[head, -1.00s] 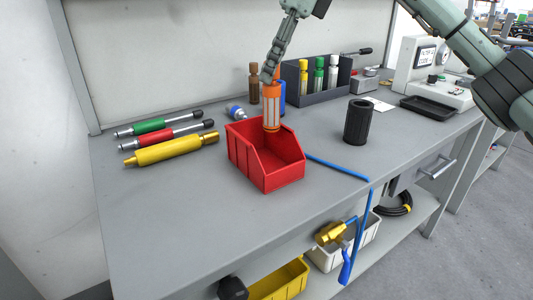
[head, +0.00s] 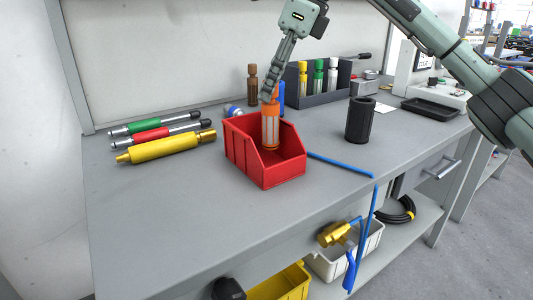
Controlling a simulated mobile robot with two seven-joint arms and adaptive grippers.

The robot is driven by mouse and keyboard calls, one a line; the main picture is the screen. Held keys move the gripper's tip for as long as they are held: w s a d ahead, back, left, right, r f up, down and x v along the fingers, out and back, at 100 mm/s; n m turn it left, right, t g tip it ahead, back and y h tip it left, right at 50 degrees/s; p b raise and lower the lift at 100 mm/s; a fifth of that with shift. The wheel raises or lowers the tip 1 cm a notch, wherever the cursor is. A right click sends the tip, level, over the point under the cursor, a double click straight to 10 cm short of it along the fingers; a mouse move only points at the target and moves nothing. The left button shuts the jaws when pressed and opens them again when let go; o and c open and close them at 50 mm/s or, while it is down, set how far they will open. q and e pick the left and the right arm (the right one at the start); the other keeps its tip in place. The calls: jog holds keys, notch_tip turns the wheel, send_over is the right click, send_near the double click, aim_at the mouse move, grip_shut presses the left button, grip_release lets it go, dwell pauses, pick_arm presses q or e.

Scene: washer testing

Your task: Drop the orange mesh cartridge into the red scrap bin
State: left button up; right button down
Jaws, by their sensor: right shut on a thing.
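The orange mesh cartridge (head: 270,128) has orange ends and a pale mesh middle. It stands upright inside the opening of the red scrap bin (head: 270,175), its lower end below the back rim. Whether its base touches the bin floor cannot be told. My right gripper (head: 272,92) reaches down from above and is shut on the cartridge's orange top. The red bin stands on the grey workbench with its low front toward the lower right. My left gripper is not in view.
Behind the bin stand a brown cartridge (head: 253,85) and a dark rack (head: 312,90) with yellow, green and white cartridges. A black cylinder (head: 360,120) stands to the right. Green, red and yellow tools (head: 165,147) lie to the left. The bench front (head: 190,230) is clear.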

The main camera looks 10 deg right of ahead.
jog(key=c, duration=1.2)
grip_release()
jog(key=v, duration=1.2)
jog(key=shift+s+d, duration=0.1)
